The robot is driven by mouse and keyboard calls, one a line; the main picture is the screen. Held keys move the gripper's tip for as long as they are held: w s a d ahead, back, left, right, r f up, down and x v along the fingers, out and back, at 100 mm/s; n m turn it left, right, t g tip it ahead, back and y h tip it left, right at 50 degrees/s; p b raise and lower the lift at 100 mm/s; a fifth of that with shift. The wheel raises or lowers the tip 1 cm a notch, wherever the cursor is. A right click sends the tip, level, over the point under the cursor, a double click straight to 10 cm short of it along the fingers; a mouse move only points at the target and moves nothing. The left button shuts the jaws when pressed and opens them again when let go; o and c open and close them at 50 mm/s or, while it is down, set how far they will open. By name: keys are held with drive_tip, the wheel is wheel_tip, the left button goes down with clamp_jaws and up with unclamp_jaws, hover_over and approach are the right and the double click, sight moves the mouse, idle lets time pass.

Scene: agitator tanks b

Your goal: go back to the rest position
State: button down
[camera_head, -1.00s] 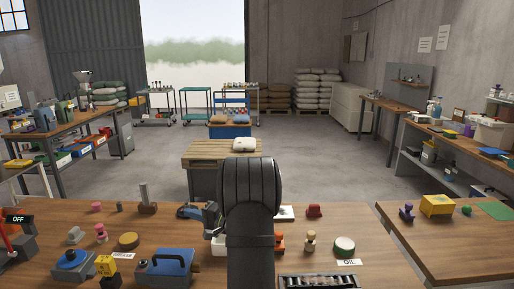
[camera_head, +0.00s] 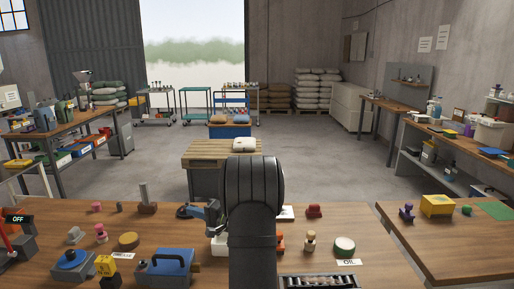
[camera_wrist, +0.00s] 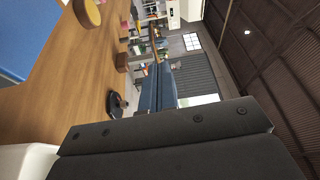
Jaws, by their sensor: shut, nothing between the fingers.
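My gripper (camera_head: 211,222) shows in the head view just left of my dark arm, above the middle of the wooden workbench (camera_head: 375,270). It is small there and partly hidden by the arm; it looks shut, with nothing seen held. In the wrist view a large dark grey part of my gripper with bolts fills the bottom. That view is turned on its side, with the bench at the left and the roof at the right.
Near the gripper are a white object (camera_head: 219,246) and a blue and dark tool (camera_head: 188,211), partly covered. The bench front right is fairly clear.

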drive_tip(key=w+f+m+g+h, duration=0.1)
drive_tip(key=w+f+m+h, duration=0.1)
drive_tip(key=w+f+m, duration=0.45)
drive_tip(key=shift+n, duration=0.55)
drive_tip(key=d, duration=0.4)
drive_tip(key=shift+s+f, duration=0.4)
drive_tip(key=shift+a, duration=0.1)
